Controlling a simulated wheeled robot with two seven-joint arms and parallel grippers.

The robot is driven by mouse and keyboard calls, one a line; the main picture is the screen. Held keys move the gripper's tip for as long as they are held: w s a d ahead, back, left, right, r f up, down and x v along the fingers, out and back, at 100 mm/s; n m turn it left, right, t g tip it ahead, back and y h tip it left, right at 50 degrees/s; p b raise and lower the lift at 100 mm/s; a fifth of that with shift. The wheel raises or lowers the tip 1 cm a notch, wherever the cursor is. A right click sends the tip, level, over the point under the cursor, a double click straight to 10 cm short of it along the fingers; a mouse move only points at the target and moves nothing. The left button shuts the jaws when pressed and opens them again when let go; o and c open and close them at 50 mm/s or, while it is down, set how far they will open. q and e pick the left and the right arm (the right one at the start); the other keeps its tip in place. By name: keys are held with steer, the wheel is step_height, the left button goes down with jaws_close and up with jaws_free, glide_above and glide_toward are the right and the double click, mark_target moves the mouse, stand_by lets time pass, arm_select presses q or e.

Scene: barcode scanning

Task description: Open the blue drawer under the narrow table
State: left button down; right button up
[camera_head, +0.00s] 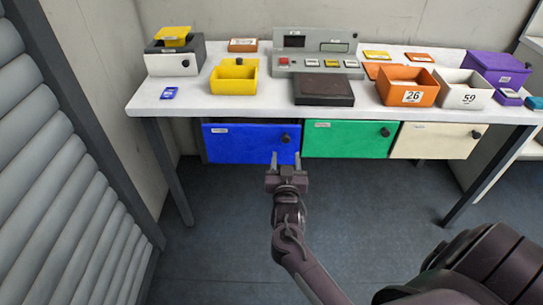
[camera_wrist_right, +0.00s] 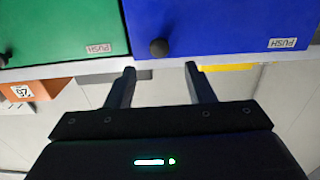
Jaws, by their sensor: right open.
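The blue drawer (camera_head: 238,144) hangs under the left part of the narrow table (camera_head: 390,119). Its front looks in line with the other fronts, so it appears shut. Its dark round knob (camera_head: 286,138) is near the top right corner of the front. My right gripper (camera_head: 286,160) is open and empty, just below the knob in the head view. In the right wrist view, which is upside down, the blue front (camera_wrist_right: 225,25) fills the upper right. The knob (camera_wrist_right: 159,48) appears between and just beyond the spread fingertips (camera_wrist_right: 160,68). My left gripper is not in view.
A green drawer (camera_head: 345,140) and a cream drawer (camera_head: 435,142) hang to the right. A yellow bin (camera_head: 233,86), a grey control panel (camera_head: 316,60) and orange and white bins stand on the tabletop. A ribbed grey shutter (camera_head: 60,170) is at left. The floor below is clear.

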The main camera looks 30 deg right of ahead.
mark_target(286, 141)
steer(key=x, duration=0.7)
steer(key=shift+w+d+f, duration=0.1)
steer(key=shift+w+d, duration=0.15)
steer(key=shift+w, duration=0.05)
jaws_close()
